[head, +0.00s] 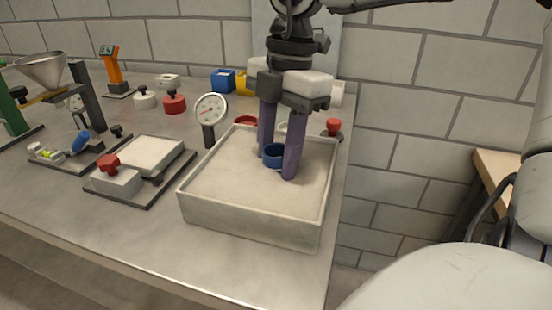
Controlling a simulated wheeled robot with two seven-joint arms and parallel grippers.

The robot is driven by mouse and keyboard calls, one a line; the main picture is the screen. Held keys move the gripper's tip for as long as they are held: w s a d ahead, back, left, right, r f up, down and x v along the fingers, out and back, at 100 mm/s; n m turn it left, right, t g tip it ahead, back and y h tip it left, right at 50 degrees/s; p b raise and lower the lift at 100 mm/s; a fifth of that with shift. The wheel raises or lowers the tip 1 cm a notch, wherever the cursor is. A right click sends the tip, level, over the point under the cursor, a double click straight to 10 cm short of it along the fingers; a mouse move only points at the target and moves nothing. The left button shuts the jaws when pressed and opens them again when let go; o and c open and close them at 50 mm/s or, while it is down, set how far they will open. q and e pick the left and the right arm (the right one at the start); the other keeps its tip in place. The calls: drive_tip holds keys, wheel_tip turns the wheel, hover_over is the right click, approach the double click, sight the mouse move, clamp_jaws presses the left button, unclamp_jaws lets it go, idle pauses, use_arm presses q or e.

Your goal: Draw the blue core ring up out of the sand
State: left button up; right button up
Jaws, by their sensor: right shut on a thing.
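The blue core ring (272,155) is at the sand surface in the right half of the sandbed, between the fingers of my right gripper (278,163). The purple fingers come down from above, one on each side of it, and are shut on it. The nearer finger covers part of its right side, and I cannot tell how much of the ring is in the sand. The sandbed (250,226) is a pale box filled with sand (225,180). My left gripper is not in view.
A dial gauge (211,109) stands at the sandbed's back left corner. A red knob (333,127) is just right of the box. A tray with a red-knobbed block (116,180) lies to the left. Blue (223,80) and yellow (244,84) bins stand behind. The front bench strip is clear.

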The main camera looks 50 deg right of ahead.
drive_tip(key=shift+r, duration=0.1)
drive_tip(key=shift+r+p, duration=2.45)
drive_tip(key=shift+r, duration=1)
drive_tip(key=shift+c, duration=0.2)
drive_tip(key=shift+f, duration=0.15)
